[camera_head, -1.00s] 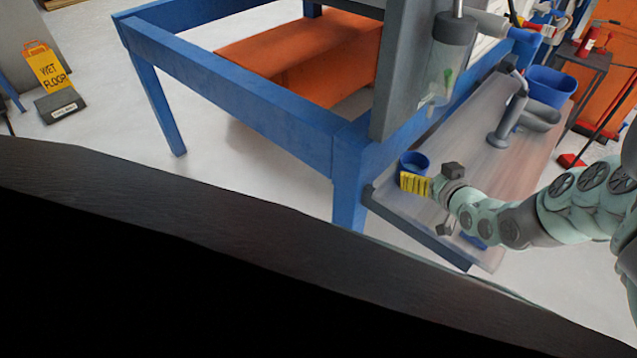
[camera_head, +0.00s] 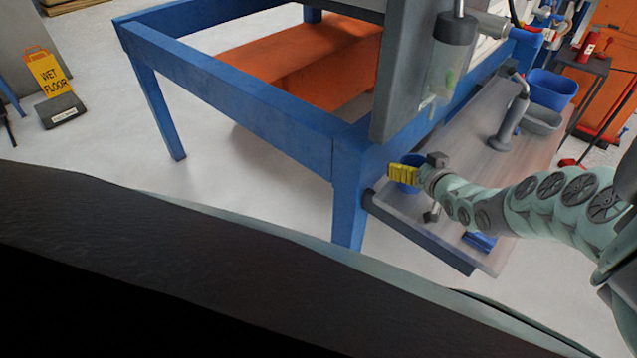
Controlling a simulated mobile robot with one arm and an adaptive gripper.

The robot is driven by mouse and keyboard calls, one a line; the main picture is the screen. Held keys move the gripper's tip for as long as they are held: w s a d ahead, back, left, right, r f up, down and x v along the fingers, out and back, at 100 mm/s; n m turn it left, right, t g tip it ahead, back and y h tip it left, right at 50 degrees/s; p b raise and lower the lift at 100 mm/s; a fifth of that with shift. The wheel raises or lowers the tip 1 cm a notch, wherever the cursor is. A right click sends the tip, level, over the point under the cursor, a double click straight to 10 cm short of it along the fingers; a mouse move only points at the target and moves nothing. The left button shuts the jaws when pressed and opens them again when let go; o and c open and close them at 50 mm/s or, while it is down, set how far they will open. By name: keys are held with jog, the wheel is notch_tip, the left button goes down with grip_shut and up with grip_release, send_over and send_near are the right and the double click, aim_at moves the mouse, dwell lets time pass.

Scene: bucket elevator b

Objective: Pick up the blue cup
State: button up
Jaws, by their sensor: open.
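The blue cup (camera_head: 407,188) stands on the grey shelf (camera_head: 455,241), near its left end and close to the blue frame leg. My gripper (camera_head: 404,174), with yellow finger pads, is in front of the cup in the picture and covers much of it. Only parts of the cup's rim and lower side show. The gripper is open. I cannot tell whether the fingers are around the cup or just beside it.
A blue frame (camera_head: 350,190) and a grey panel (camera_head: 405,80) border the shelf on the left. On the shelf are a grey upright handle (camera_head: 508,120), a larger blue bin (camera_head: 551,90), a grey tray (camera_head: 541,121) and a blue item (camera_head: 480,241) near the front edge.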

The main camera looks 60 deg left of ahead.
jog(key=shift+c, duration=0.3)
jog(key=c, duration=1.1)
jog(key=shift+c, duration=0.2)
jog(key=shift+r, duration=0.1)
